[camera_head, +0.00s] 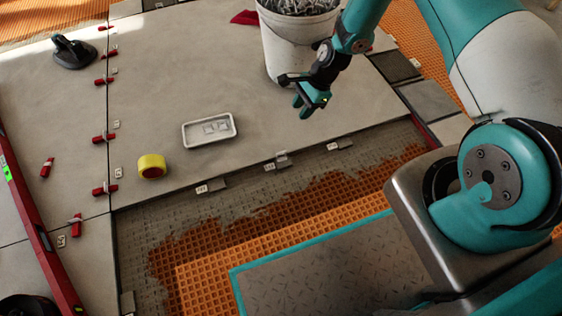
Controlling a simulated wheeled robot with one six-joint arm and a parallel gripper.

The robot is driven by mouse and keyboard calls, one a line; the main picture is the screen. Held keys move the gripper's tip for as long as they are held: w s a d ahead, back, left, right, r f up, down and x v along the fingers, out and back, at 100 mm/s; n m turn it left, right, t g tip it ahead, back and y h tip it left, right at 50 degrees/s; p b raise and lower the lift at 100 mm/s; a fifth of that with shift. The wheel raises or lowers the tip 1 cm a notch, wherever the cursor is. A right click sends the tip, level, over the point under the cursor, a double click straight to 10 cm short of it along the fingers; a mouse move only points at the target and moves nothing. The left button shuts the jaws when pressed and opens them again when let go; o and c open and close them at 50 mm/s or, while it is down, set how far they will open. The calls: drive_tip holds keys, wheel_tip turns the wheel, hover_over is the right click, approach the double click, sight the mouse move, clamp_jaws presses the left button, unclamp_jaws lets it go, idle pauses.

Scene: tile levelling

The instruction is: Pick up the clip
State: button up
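A shallow white tray (187,146) lies on the large grey tile, with a few small pale pieces (215,127) in it that look like clips. Other small pale clips stand along the tile's front edge, such as one clip (281,158) near the middle. Which one the task means cannot be told. My gripper (309,105) is above the tile, in front of the white bucket and to the right of the tray, apart from both. Its teal fingers are small here, and no held object can be made out.
A white bucket (288,50) filled with grey pieces stands at the back. Red wedges (104,137) line the left joint. A red level (40,235) lies far left. Orange matting (290,215) is exposed in front.

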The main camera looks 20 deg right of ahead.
drive_tip(key=m+b, duration=0.1)
drive_tip(key=b, duration=0.1)
approach(283, 152)
drive_tip(key=b+x, duration=1)
drive_tip(key=shift+w+b, duration=0.1)
drive_tip(key=shift+b, duration=0.25)
drive_tip(key=shift+a+r, duration=0.1)
drive_tip(key=shift+r, duration=0.05)
drive_tip(key=shift+c, duration=0.2)
clamp_jaws()
